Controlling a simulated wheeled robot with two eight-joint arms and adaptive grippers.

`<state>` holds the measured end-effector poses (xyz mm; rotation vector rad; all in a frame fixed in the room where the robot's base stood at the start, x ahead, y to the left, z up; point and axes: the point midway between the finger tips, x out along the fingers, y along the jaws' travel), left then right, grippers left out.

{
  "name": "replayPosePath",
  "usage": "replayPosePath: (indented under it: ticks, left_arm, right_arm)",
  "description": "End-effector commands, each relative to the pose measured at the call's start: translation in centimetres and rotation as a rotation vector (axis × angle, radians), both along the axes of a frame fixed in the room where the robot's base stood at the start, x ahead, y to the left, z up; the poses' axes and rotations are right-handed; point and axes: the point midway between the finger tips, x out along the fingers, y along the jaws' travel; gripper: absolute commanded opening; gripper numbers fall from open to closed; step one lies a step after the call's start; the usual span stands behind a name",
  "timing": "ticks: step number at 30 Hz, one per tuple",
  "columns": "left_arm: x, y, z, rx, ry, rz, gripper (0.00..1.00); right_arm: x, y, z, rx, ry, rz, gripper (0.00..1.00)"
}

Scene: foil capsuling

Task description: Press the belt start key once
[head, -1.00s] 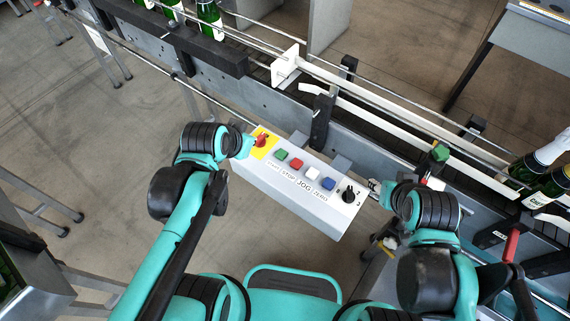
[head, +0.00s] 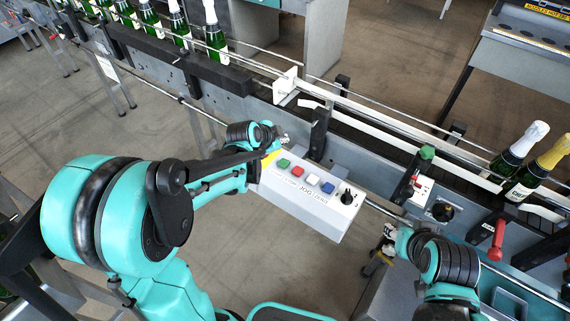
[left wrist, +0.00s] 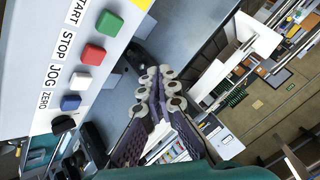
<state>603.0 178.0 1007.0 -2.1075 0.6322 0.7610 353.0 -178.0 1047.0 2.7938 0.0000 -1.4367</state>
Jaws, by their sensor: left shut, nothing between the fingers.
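The white control box (head: 305,205) carries a row of square keys. The green key (head: 283,163) is labelled START in the left wrist view (left wrist: 110,22). Beside it are a red STOP key (head: 297,171), a white JOG key (head: 312,180) and a blue ZERO key (head: 328,188). My left gripper (head: 283,141) is shut and empty, above the box's far left end, apart from the green key. Its closed fingers show in the left wrist view (left wrist: 160,82). My right gripper (head: 387,236) is right of the box; its fingers are too small to judge.
A black knob (head: 346,197) sits at the box's right end. A yellow plate (head: 270,160) at the left end is mostly hidden by my left arm. The conveyor with rails (head: 370,122) runs behind, with green bottles (head: 215,42) at left and more bottles (head: 521,142) at right.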

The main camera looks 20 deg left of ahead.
Motion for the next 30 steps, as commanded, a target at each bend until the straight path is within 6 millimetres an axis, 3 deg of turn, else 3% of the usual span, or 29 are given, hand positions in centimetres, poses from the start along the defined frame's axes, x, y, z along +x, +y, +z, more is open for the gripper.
replayPosePath:
  ticks: [11,30]
  left_arm:
    - [0.0,0.0,-0.9,-0.001,0.0,0.001,0.0]
    - [0.0,0.0,-8.6,-0.001,0.0,0.001,0.0]
  right_arm:
    - [0.0,0.0,-0.8,0.0,0.0,0.0,0.4]
    - [0.0,0.0,-7.2,0.0,0.0,0.0,0.4]
